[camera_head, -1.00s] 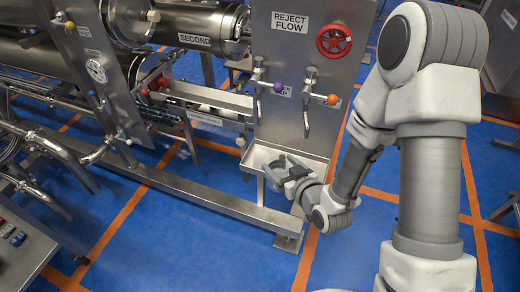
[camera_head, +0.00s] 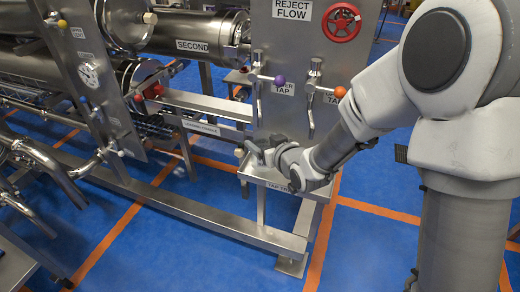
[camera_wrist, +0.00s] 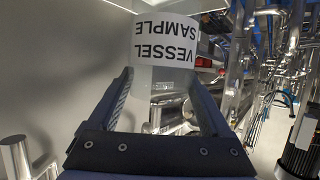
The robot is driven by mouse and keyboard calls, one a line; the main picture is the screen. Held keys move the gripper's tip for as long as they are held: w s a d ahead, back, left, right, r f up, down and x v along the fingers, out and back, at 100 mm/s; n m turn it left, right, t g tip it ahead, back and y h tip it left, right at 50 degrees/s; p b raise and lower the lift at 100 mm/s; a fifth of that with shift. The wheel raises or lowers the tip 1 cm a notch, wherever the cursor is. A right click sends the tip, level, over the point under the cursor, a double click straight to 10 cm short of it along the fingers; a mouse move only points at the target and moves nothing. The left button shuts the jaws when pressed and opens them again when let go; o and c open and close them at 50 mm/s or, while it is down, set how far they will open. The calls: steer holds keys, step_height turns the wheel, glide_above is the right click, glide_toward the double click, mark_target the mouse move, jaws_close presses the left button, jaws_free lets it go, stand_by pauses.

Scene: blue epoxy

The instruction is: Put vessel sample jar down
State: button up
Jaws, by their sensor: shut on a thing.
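The vessel sample jar (camera_wrist: 164,42) is clear and carries a white label reading VESSEL SAMPLE, upside down in the wrist view. It sits between the two fingers of my gripper (camera_wrist: 164,88), which is shut on it. In the head view my gripper (camera_head: 257,152) is over the left part of the metal tap tray (camera_head: 252,180), close in front of the upright panel. I cannot make out the jar in the head view, and whether it touches the tray is not clear.
The steel panel (camera_head: 300,55) stands behind the tray, with a purple-knobbed tap (camera_head: 279,84), an orange-knobbed tap (camera_head: 339,92) and a red handwheel (camera_head: 341,22). Pipes and steel frame rails (camera_head: 200,225) lie to the left. Blue floor is open in front.

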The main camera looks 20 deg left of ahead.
steer(key=shift+w+a+f, duration=0.15)
steer(key=shift+w+a, duration=0.65)
steer(key=shift+w, duration=0.2)
steer(key=shift+f+b, duration=0.9)
steer(key=shift+f, duration=0.75)
steer(key=shift+f, duration=0.2)
steer(key=o, duration=1.3)
steer(key=shift+r, duration=0.1)
